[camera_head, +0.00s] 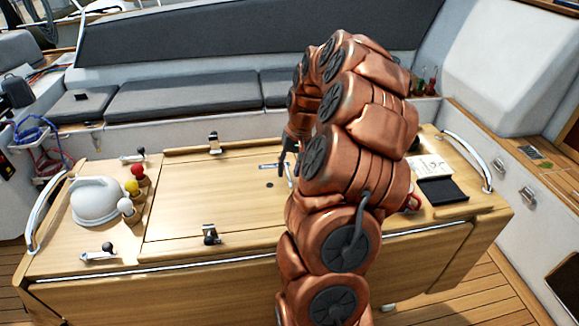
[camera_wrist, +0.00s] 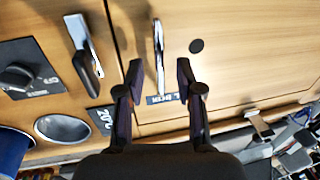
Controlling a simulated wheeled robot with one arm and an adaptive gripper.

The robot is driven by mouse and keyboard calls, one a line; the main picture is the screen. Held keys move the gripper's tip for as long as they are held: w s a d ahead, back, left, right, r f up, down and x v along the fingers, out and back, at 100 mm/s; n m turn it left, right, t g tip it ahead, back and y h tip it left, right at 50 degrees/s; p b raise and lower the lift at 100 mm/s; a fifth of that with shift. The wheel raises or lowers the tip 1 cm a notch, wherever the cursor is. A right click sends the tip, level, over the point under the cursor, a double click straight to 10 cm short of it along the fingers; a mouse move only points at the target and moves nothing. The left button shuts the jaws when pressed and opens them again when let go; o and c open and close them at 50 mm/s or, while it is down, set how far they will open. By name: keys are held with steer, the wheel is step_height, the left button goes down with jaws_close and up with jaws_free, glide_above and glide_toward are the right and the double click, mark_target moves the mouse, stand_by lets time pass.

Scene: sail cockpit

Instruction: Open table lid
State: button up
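The wooden table lid (camera_head: 215,205) lies flat and closed in the middle of the cockpit table; it also shows in the wrist view (camera_wrist: 235,65). A slim silver handle (camera_wrist: 158,58) sits near the lid's edge in the wrist view, and part of it shows in the head view (camera_head: 268,166). My gripper (camera_wrist: 159,68) is open, its two dark fingers apart on either side of the handle's lower end. I see gaps between the fingers and the handle. In the head view my arm hides much of the gripper and the table right of the lid.
Black-knobbed latches stand at the lid's back (camera_head: 214,143) and front (camera_head: 210,236). A white dome (camera_head: 97,201) and coloured knobs (camera_head: 132,187) are on the left. A black pad (camera_head: 443,190) lies on the right. A cup holder (camera_wrist: 62,128) and silver lever (camera_wrist: 82,42) are beside the gripper.

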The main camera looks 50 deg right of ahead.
steer(key=shift+c, duration=0.2)
jaws_close()
stand_by(0.4)
